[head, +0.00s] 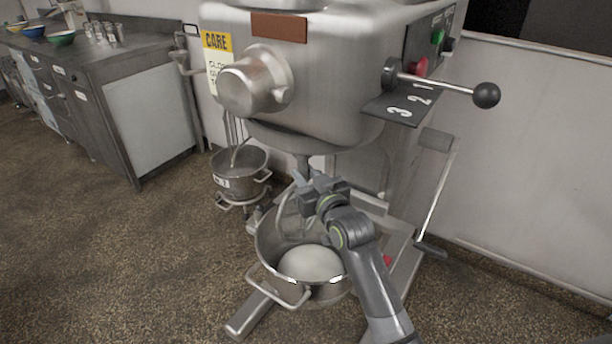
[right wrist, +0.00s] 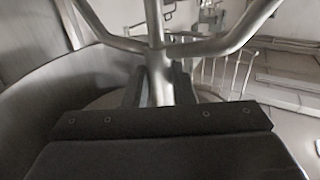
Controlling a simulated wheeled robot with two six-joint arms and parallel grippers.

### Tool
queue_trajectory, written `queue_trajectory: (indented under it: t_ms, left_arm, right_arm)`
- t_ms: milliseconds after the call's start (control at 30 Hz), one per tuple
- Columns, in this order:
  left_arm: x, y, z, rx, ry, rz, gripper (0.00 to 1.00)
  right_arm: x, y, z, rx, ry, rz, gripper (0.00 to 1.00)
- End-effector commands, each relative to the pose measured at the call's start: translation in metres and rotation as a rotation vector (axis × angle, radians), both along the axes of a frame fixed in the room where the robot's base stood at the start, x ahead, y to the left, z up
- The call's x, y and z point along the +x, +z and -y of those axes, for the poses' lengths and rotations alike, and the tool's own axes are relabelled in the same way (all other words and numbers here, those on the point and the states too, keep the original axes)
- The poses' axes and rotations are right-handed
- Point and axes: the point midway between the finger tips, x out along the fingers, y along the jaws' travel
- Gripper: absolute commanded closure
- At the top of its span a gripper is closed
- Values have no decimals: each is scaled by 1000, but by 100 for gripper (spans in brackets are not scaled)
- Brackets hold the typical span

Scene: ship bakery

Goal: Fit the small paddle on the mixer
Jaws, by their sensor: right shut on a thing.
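The mixer (head: 330,85) is a big grey machine standing in the middle of the head view. Its drive shaft (head: 303,162) comes down under the head, just above my right gripper (head: 306,183). My right gripper is shut on the paddle, whose bare metal bars and stem (right wrist: 158,70) fill the right wrist view. In the head view the paddle is mostly hidden by my gripper and the bowl. The steel mixer bowl (head: 268,245) stands below with pale dough (head: 310,263) in it. Whether the paddle's top touches the shaft cannot be told. My left gripper is not in view.
A smaller steel bowl (head: 238,182) stands on a low dolly behind left, with a wire whisk in it. A lever with a black knob (head: 486,95) and a crank handle (head: 431,248) stick out at the mixer's right. A steel counter (head: 130,85) stands far left.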

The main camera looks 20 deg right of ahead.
Motion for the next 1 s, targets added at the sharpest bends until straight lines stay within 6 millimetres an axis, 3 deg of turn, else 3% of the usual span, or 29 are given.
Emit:
queue_trajectory:
  t_ms: [33, 200, 567, 767, 1000]
  left_arm:
    - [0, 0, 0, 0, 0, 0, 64]
    - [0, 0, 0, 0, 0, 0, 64]
    - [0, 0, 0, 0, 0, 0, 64]
    - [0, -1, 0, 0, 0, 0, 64]
    - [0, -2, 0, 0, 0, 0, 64]
  right_arm:
    - [0, 2, 0, 1, 0, 6, 74]
    - [0, 1, 0, 1, 0, 4, 52]
    - [-4, -2, 1, 1, 0, -3, 51]
    - [-29, -1, 4, 2, -1, -2, 51]
    - [-79, -2, 11, 2, -1, -1, 51]
